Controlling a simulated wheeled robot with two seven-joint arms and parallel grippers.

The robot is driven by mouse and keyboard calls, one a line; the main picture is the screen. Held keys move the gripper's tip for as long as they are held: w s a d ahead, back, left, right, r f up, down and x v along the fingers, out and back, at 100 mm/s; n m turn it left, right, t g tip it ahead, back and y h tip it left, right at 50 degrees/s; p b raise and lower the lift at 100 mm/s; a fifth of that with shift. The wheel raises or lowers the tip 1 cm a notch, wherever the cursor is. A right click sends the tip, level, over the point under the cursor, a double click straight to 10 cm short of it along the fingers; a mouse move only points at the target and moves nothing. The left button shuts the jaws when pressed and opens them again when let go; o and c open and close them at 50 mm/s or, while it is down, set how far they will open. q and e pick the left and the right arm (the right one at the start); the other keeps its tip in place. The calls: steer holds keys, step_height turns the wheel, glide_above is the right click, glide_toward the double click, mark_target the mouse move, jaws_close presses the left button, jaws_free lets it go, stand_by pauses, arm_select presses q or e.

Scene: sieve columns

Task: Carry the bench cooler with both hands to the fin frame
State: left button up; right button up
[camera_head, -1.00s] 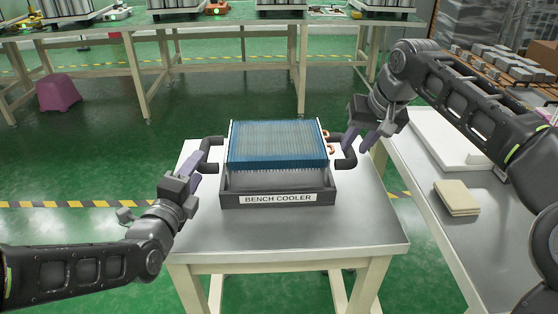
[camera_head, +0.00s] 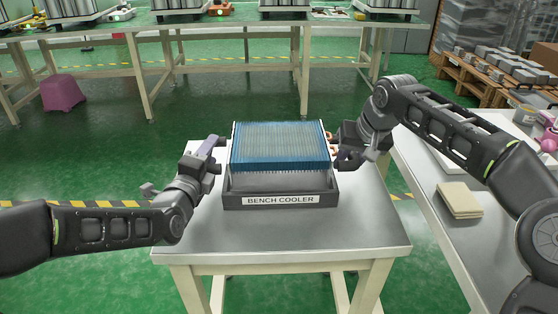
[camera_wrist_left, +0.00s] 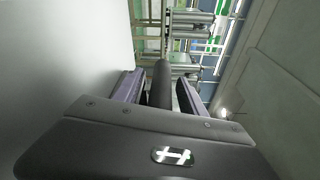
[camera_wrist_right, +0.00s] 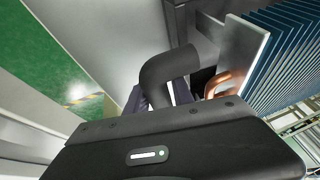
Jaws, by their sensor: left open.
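The bench cooler (camera_head: 281,199), a dark labelled tray carrying a blue finned block (camera_head: 280,147), stands level on the small metal table. My left gripper (camera_head: 210,143) is at its left side, open, with the dark left handle (camera_wrist_left: 161,85) between its fingers in the left wrist view. My right gripper (camera_head: 337,140) is at its right side. In the right wrist view the bent right handle (camera_wrist_right: 160,66) lies at the fingers and partly covers them, so I cannot tell whether they grip it. I cannot pick out the fin frame.
The small table (camera_head: 280,235) has bare space in front of the cooler. A side table on the right carries a beige pad (camera_head: 459,200) and a pink object (camera_head: 548,137). A long bench (camera_head: 215,33) crosses the back. A purple stool (camera_head: 63,93) stands on the green floor.

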arm_select(q)
steer(key=c, duration=0.6)
arm_select(e)
steer(key=c, duration=0.6)
arm_select(q)
steer(key=c, duration=0.5)
arm_select(e)
jaws_close()
arm_select(q)
jaws_close()
steer(key=shift+f, duration=0.1)
